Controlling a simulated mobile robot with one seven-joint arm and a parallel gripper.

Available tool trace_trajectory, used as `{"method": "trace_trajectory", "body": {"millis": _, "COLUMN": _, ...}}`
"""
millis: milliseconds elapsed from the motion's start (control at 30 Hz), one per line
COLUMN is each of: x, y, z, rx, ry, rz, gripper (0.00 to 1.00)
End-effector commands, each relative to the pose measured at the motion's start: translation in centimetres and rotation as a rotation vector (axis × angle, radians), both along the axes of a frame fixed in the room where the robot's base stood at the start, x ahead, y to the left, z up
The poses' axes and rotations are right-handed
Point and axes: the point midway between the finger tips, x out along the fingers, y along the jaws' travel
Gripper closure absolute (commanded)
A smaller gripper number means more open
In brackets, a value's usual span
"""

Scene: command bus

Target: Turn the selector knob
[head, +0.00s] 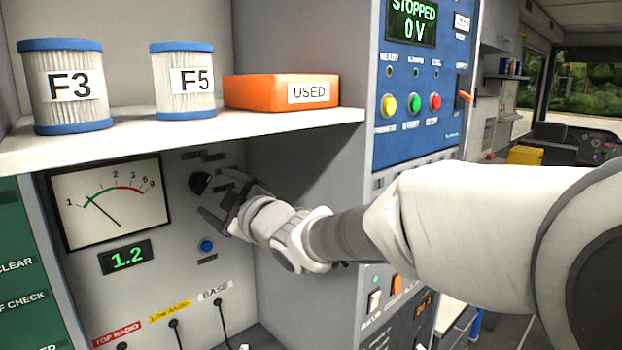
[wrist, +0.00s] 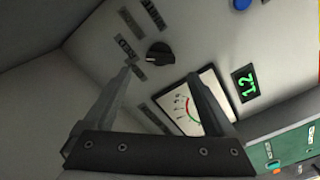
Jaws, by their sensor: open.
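The selector knob (head: 201,183) is a small black dial on the grey panel, right of the analog meter. In the wrist view the knob (wrist: 159,54) is whole and unobstructed, with dark label plates around it. My gripper (head: 212,199) is close to the panel, just below and right of the knob in the head view. In the wrist view my gripper (wrist: 163,78) is open and empty. The knob lies beyond the fingertips, nearer the left finger, and is not between the fingers. Whether a finger touches the panel cannot be told.
The meter (head: 111,202) and green 1.2 display (head: 125,257) are left of the knob. A blue button (head: 207,246) and plugged cables are below.

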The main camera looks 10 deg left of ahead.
Motion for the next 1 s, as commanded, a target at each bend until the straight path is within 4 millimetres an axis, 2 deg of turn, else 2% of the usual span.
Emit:
{"method": "trace_trajectory", "body": {"millis": 200, "x": 2.3, "y": 3.0, "z": 0.0, "rx": 0.001, "ry": 0.002, "rz": 0.002, "gripper": 0.10}}
{"method": "trace_trajectory", "body": {"millis": 400, "x": 3.7, "y": 4.7, "z": 0.1, "rx": 0.001, "ry": 0.000, "rz": 0.002, "gripper": 0.10}}
{"method": "trace_trajectory", "body": {"millis": 833, "x": 4.2, "y": 5.3, "z": 0.0, "rx": 0.000, "ry": 0.000, "rz": 0.000, "gripper": 0.10}}
{"method": "trace_trajectory", "body": {"millis": 867, "x": 4.2, "y": 5.3, "z": 0.0, "rx": 0.000, "ry": 0.000, "rz": 0.000, "gripper": 0.14}}
{"method": "trace_trajectory", "body": {"millis": 1000, "x": 4.2, "y": 5.3, "z": 0.0, "rx": 0.000, "ry": 0.000, "rz": 0.000, "gripper": 0.39}}
